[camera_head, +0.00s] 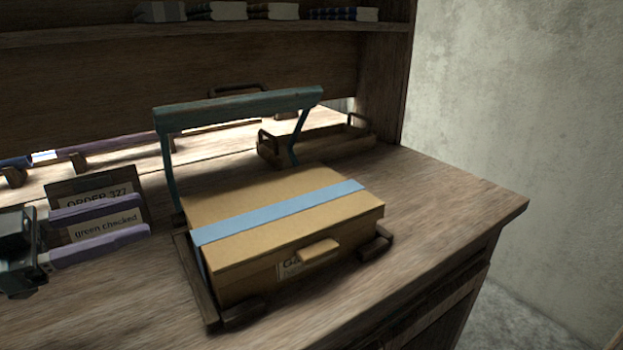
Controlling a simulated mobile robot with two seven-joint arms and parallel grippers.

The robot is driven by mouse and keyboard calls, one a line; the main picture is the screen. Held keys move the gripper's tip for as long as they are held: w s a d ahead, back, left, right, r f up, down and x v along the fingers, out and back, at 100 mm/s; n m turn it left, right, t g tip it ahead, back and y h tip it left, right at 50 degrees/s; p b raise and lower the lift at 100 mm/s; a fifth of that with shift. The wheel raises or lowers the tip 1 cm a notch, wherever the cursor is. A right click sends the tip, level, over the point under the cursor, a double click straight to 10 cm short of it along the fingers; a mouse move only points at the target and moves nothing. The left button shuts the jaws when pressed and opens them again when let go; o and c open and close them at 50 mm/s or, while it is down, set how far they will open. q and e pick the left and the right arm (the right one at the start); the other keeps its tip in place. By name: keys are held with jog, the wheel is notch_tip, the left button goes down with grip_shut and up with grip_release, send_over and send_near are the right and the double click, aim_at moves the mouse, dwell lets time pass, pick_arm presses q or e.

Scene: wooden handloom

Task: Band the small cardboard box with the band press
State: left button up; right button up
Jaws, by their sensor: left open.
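The small cardboard box (300,242) sits in the band press, a low dark wooden frame (190,275) on the bench. A light blue band (275,212) lies across the box lid and hangs down its left side; its far right end is hidden. The press's teal handle (240,108) stands raised above the back of the box, on two side arms. My left gripper (145,216) is at the left, its two purple fingers open and apart, in front of an order card. It is left of the box and not touching it. My right gripper is not in view.
The order card (98,190) reads "ORDER 327" and "green checked". A wooden tray (325,145) with handles stands behind the press. A purple bar (100,150) lies at the back left. Folded cloths (215,11) fill the shelf above. The bench (450,205) is clear at the right.

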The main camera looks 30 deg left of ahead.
pick_arm(q)
jog(key=shift+v, duration=1.25)
